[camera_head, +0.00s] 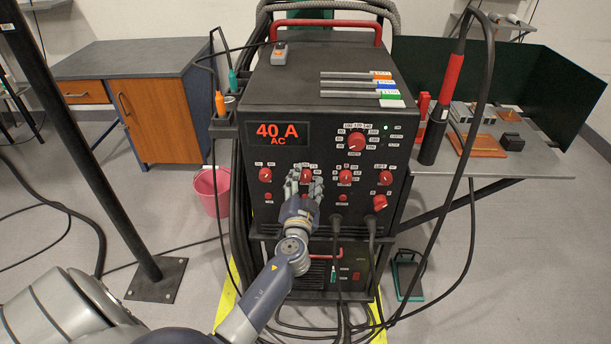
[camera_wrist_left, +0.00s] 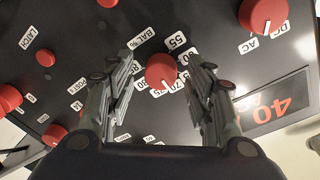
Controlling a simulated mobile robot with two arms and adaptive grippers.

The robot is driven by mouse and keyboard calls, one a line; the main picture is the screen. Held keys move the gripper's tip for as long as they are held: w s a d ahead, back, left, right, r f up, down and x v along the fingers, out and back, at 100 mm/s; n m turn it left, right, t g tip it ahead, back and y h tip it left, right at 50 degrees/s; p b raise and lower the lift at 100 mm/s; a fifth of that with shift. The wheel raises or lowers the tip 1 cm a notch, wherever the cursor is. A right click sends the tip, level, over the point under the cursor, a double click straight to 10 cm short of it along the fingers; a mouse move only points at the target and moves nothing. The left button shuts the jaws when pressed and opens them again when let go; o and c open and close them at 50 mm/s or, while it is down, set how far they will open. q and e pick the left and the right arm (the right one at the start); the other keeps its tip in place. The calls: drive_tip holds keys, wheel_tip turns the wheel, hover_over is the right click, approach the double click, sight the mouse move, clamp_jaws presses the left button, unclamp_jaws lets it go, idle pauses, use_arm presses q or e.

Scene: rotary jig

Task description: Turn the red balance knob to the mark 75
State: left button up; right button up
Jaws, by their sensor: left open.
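The red balance knob (camera_wrist_left: 161,70) sits on the black front panel of the welding machine, beside a "BAL %" label. White number tags ring it, with 55 at the upper right and 70 and 75 below. Its white pointer line faces down toward the 70 and 75 tags; I cannot tell exactly where it points. In the head view the knob (camera_head: 306,174) shows between the fingers. My left gripper (camera_head: 305,186) is open, with one finger on each side of the knob (camera_wrist_left: 165,78) and apparent gaps between. My right gripper is out of view.
Other red knobs surround it, including a large one (camera_head: 356,141) and the AC/DC knob (camera_wrist_left: 262,14). The display (camera_head: 283,133) reads 40 A AC. Cables (camera_head: 372,250) hang below the panel. A torch (camera_head: 440,115) stands at the right shelf.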

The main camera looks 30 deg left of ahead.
use_arm(q)
drive_tip(key=shift+s+d, duration=0.1)
drive_tip(key=shift+r, duration=0.1)
drive_tip(key=c, duration=1.1)
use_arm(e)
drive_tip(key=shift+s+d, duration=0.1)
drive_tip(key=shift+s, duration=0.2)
use_arm(q)
drive_tip(key=shift+m, duration=0.3)
drive_tip(key=m+p, duration=0.1)
drive_tip(key=m, duration=0.3)
drive_tip(key=shift+m, duration=0.4)
drive_tip(key=shift+m+p, duration=0.3)
drive_tip(key=shift+m, duration=0.8)
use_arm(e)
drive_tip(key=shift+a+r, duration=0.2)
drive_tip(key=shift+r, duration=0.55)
use_arm(q)
drive_tip(key=shift+g, duration=0.3)
